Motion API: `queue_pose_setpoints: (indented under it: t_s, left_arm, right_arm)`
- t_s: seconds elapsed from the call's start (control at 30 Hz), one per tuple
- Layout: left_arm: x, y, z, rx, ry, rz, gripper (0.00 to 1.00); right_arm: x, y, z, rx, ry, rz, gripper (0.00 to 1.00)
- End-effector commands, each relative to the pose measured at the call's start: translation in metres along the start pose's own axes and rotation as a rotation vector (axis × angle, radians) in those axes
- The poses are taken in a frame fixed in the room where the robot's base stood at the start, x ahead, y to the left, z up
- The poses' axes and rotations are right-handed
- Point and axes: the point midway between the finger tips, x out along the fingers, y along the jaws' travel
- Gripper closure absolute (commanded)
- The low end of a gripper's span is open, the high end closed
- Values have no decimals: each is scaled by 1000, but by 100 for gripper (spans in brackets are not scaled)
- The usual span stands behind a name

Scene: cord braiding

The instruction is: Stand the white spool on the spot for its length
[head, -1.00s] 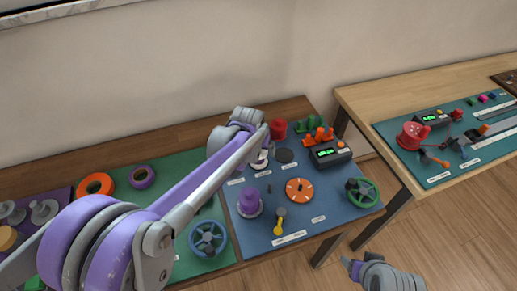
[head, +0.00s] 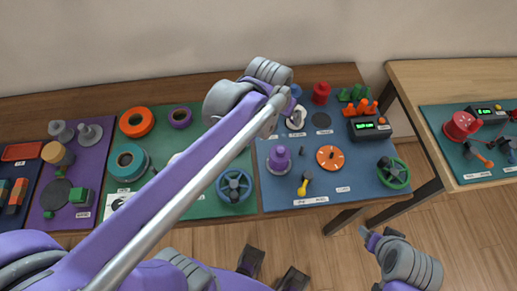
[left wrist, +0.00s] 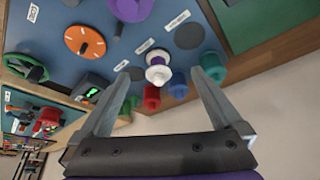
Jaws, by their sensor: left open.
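The white spool (head: 296,117) stands on the blue mat (head: 290,192), partly hidden by my left arm in the head view. It also shows in the left wrist view (left wrist: 158,72). My left gripper (left wrist: 163,76) is open, with one finger on either side of the spool in that view; I see no contact. A dark round spot (head: 321,120) lies bare beside the spool. The left wrist view shows a dark spot on each side of it, one at the right (left wrist: 189,36). White labels lie near them, too small to read. My right arm's end (head: 372,240) is at the lower right, its jaws unclear.
Red (left wrist: 152,98), blue (left wrist: 178,85) and teal (left wrist: 212,67) spools stand close behind the white one. A purple spool (head: 279,160), an orange dial (head: 330,157) and a green wheel (head: 393,172) are on the mat. A display box (head: 369,128) stands to the right.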

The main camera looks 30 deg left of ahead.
Motion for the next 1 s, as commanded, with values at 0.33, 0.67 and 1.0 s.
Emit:
queue_pose_setpoints:
  t_s: [0.33, 0.67, 1.0]
  left_arm:
    - [8, -12, 158, -20, 37, -10, 0]
    - [15, -13, 184, -23, 44, -11, 0]
    - [-3, -13, 170, -23, 55, -11, 0]
  right_arm:
    - [0, 0, 0, 0, 0, 0, 34]
    - [0, 0, 0, 0, 0, 0, 34]
    - [-17, 0, -14, 0, 11, 0, 34]
